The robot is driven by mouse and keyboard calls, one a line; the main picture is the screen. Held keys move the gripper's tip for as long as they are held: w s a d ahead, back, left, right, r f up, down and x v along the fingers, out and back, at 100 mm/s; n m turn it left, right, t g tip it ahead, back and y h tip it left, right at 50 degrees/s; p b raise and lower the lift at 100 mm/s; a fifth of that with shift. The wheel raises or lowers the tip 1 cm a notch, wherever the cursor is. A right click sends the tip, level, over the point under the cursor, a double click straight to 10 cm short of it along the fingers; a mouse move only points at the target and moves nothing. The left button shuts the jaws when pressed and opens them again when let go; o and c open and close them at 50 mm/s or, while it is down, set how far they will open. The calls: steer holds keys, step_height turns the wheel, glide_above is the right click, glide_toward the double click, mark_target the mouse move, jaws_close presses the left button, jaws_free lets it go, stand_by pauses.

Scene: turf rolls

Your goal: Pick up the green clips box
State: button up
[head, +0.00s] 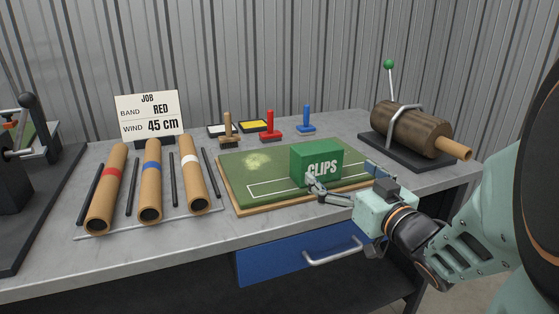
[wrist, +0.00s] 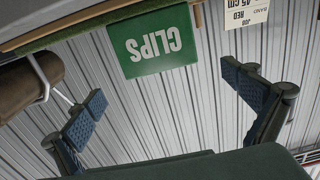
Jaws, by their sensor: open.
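The green clips box (head: 316,160), with white CLIPS lettering, sits upright on the right half of the green turf board (head: 238,192). In the wrist view the box (wrist: 152,40) appears upside down near the top, between the two fingers and beyond their tips. My gripper (head: 345,176) is open and empty at the box's front right. One finger overlaps the box's front in the head view; the other is to its right. In the wrist view my gripper (wrist: 172,98) shows wide-spread blue pads with nothing between them. Whether a finger touches the box, I cannot tell.
Three cardboard tubes with red, blue and white bands (head: 150,178) lie at left with dark rods. Stamps (head: 270,127) and ink pads stand behind the board. A job card (head: 150,118) stands at back left. A brown roller device (head: 405,128) is at right. A blue drawer (head: 290,262) is below.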

mark_target(317, 147)
steer(key=p+x, duration=0.1)
steer(key=p, duration=0.3)
steer(key=p+x, duration=0.1)
steer(key=p, duration=0.3)
steer(key=shift+w+a+r, duration=0.1)
steer(key=shift+w+r, duration=0.15)
steer(key=shift+w, duration=0.1)
steer(key=shift+f+b+x, duration=0.25)
steer(key=shift+b+x, duration=0.3)
steer(key=shift+x, duration=0.6)
steer(key=b+x, duration=0.1)
steer(key=x, duration=0.4)
steer(key=shift+w+r, duration=0.15)
steer(key=shift+w, duration=0.25)
steer(key=c, duration=1.4)
steer(key=shift+o, duration=0.2)
steer(key=shift+r, duration=0.1)
